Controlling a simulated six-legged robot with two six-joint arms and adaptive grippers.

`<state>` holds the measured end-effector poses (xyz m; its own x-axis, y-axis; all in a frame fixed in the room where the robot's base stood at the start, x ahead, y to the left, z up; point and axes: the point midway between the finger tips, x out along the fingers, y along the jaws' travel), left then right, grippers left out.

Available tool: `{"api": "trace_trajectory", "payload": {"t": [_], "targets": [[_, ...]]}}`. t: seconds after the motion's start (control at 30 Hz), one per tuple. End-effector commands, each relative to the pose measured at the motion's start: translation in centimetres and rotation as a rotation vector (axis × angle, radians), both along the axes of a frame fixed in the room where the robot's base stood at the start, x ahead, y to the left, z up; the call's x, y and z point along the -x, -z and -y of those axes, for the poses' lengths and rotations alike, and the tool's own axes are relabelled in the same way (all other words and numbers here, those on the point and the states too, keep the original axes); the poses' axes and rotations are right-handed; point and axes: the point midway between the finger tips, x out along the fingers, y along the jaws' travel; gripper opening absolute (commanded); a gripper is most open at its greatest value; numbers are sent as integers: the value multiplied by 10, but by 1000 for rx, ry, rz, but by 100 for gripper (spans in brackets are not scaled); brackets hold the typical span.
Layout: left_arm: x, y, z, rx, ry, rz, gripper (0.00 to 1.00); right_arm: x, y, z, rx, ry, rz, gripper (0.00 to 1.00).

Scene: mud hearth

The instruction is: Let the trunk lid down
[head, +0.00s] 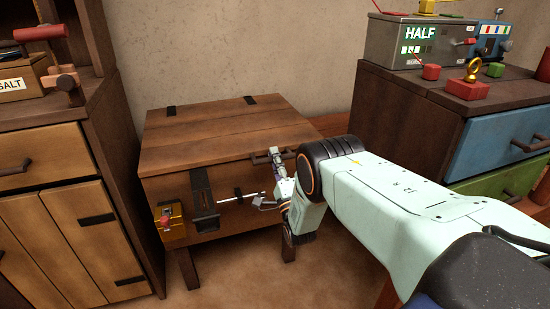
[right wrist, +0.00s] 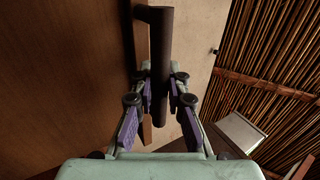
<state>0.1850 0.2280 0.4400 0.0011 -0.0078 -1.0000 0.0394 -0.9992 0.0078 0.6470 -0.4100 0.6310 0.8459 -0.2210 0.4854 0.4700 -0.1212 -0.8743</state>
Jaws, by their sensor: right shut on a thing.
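The wooden trunk (head: 225,215) stands on short legs against the wall in the head view. Its plank lid (head: 205,130) lies flat or nearly flat on top; I cannot tell whether a thin gap is left at the front. A dark bar handle (head: 260,159) sits at the lid's front edge. My right gripper (head: 276,165) reaches it from the right and is shut on it. In the right wrist view the handle (right wrist: 160,40) runs between the two fingers of the right gripper (right wrist: 160,85). My left gripper is not in view.
A brass box (head: 171,224) and a dark bracket (head: 203,190) are on the trunk's front. A wooden cabinet (head: 60,190) stands close on the left. A drawer chest (head: 500,140) bearing a grey "HALF" box (head: 408,42) stands right. The space above the lid is clear.

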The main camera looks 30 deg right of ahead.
Motion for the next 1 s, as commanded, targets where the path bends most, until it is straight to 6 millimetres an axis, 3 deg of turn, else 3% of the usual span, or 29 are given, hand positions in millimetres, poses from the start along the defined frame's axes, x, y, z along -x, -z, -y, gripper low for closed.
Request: {"api": "trace_trajectory", "payload": {"t": [0.03,0.07,0.3,0.67,1.0], "targets": [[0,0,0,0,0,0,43,4,12,-3,-4,-5,-27,0],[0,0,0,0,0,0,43,4,12,-3,-4,-5,-27,17],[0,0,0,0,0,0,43,3,10,-2,-3,-3,-23,37],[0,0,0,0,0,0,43,5,9,-2,-3,-1,-18,38],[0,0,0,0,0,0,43,48,33,-13,-3,-2,-21,38]]}}
